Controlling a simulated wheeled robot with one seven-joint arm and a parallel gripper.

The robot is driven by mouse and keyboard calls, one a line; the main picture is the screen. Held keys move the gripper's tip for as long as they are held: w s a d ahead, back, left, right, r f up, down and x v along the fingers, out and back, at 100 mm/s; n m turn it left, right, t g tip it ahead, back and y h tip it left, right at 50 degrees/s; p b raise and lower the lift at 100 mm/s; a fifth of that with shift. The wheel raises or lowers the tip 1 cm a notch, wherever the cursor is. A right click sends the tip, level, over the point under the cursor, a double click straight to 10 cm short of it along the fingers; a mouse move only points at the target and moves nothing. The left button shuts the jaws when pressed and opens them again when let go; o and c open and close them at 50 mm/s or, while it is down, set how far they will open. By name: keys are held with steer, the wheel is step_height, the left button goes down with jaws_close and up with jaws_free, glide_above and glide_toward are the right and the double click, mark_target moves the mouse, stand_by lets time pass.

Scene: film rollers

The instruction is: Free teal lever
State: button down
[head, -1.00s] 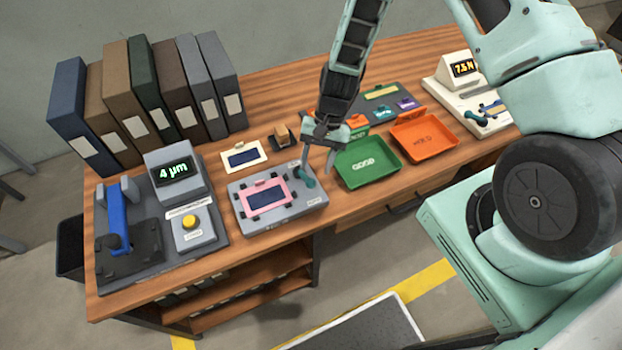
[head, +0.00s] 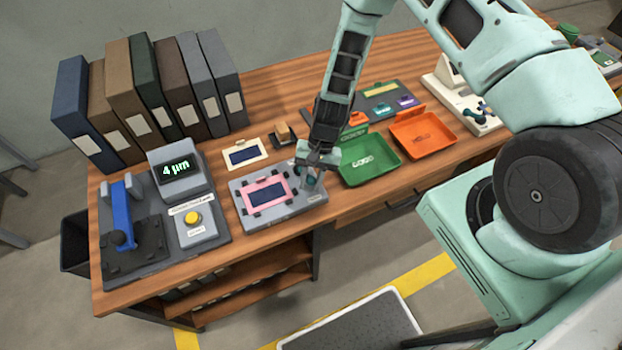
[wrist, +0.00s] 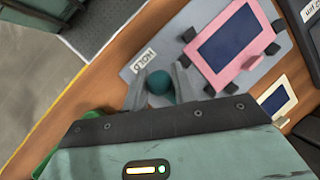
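The teal lever's round knob (wrist: 158,82) shows in the wrist view between my two fingers, close to the fixture's "HOLD" label (wrist: 143,63). In the head view my gripper (head: 312,177) is low over the right end of the grey fixture (head: 294,204), and mostly hides the lever. In the wrist view my gripper (wrist: 160,88) is open, a finger on each side of the knob; I cannot tell whether either finger touches it. A pink frame with a dark blue panel (head: 265,195) sits on the fixture, edged by black clamps; it also shows in the wrist view (wrist: 228,42).
A green tray (head: 367,161) and an orange tray (head: 424,136) stand right of the fixture. A cream frame (head: 244,153) lies behind it. A gauge with a blue arm (head: 120,215) stands to the left, binders (head: 147,100) behind that.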

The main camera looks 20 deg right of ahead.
steer(key=shift+d, duration=0.15)
steer(key=d+n+b, duration=0.1)
steer(key=d+n+g+h+b, duration=0.1)
steer(key=n+b, duration=0.1)
steer(key=shift+w+f+n, duration=0.15)
steer(key=shift+w+n, duration=0.15)
steer(key=shift+w, duration=0.05)
steer(key=n+b, duration=0.1)
steer(key=d+n+h+b, duration=0.1)
steer(key=shift+w+d+n+g, duration=0.3)
steer(key=shift+w+n+g, duration=0.1)
steer(key=w+d+n+h+b, duration=0.1)
steer(key=n, duration=0.1)
steer(key=n+b, duration=0.1)
steer(key=n, duration=0.1)
steer(key=shift+w+d+h, duration=0.35)
steer(key=shift+h, duration=0.05)
steer(key=shift+w+d+r+n+h+b, duration=0.1)
steer(key=shift+w+d+n+h+b, duration=0.15)
steer(key=shift+n, duration=0.25)
steer(key=shift+w+d+r+n+h+b, duration=0.1)
steer(key=shift+w+n+h+b, duration=0.2)
steer(key=shift+n, duration=0.2)
steer(key=c, duration=1.2)
jaws_free()
steer(key=shift+o, duration=0.2)
